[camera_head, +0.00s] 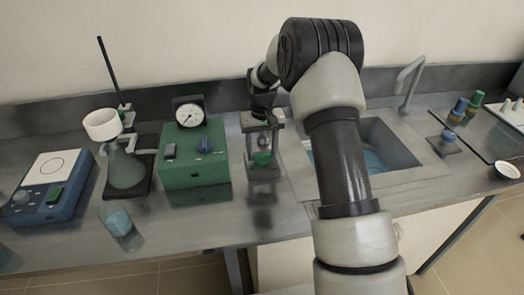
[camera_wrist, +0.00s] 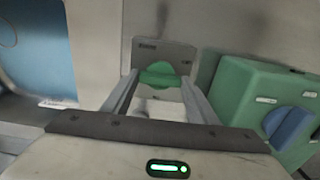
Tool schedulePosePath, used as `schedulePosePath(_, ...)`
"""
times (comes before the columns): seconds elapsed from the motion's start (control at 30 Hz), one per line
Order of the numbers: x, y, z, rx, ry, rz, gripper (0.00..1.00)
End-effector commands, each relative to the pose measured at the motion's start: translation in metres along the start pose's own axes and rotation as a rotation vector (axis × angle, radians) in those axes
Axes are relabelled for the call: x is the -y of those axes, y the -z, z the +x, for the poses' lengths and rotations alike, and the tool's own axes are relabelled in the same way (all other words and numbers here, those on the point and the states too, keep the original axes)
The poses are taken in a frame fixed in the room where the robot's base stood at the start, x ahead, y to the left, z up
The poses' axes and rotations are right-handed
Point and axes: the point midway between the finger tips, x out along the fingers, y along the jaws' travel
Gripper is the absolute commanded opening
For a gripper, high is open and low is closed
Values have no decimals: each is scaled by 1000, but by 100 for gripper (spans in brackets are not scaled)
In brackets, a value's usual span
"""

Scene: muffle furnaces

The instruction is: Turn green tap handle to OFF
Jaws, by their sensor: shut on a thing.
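The green tap handle (camera_wrist: 160,76) is a rounded knob on a grey metal plate (camera_wrist: 178,52) with a small dark label, unreadable here. In the wrist view it lies crosswise between my fingertips. In the head view the green handle (camera_head: 262,158) shows low on its grey stand (camera_head: 264,175), right of the green box. My gripper (camera_wrist: 159,82) is shut on the handle, one finger on each side. In the head view my gripper (camera_head: 262,122) reaches the stand from above, and the fingertips are hard to make out.
A green box (camera_head: 196,175) with a blue knob and gauge stands close to the left; it also shows in the wrist view (camera_wrist: 235,92). A sink (camera_head: 390,150) lies right, partly behind my arm.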

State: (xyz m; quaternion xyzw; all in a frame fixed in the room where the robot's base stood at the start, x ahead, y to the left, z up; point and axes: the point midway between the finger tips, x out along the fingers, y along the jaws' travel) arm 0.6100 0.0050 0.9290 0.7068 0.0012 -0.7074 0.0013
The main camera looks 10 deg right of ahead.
Motion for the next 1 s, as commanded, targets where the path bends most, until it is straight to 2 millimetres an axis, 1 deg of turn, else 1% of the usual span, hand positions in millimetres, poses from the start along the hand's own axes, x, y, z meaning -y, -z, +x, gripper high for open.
schedulePosePath(0.47,0,1,-2,-4,0,-14,31)
schedulePosePath(0.5,0,1,-2,-4,0,-14,60)
schedulePosePath(0.57,0,1,-2,-4,0,-14,70)
schedulePosePath(0.6,0,1,-1,-3,0,-14,72)
schedulePosePath(0.87,0,0,-1,-2,0,-12,72)
schedulePosePath(1.0,0,1,-10,-4,0,-12,72)
